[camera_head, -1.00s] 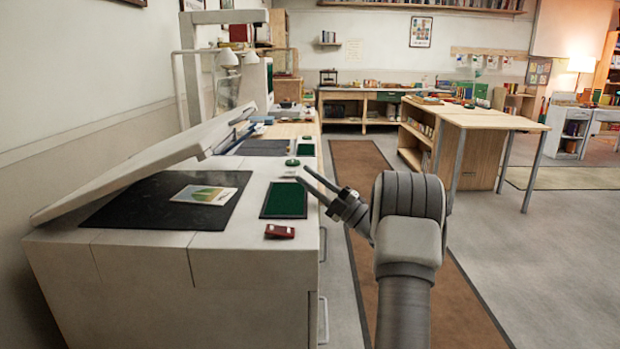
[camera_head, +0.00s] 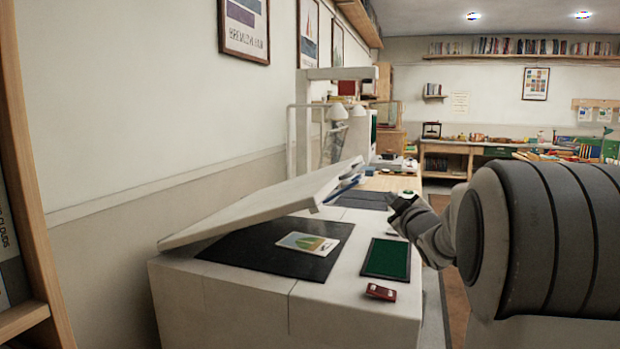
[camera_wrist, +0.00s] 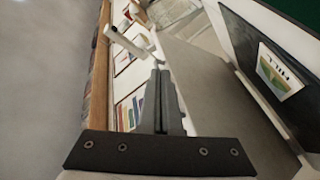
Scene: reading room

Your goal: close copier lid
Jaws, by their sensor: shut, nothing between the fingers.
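The copier (camera_head: 250,315) stands at the left, and its pale lid (camera_head: 265,206) is tilted partly open, hinged side low and front edge raised. Under it lies the dark copier glass (camera_head: 235,250) with a picture card (camera_head: 308,243) on it. My gripper shows in the wrist view (camera_wrist: 161,75) with its two fingers together and nothing between them.
A green pad (camera_head: 387,259) and a small red object (camera_head: 381,292) lie on the copier's right side. A lamp stand (camera_head: 300,135) rises behind. A wooden shelf edge (camera_head: 38,200) is close at the far left.

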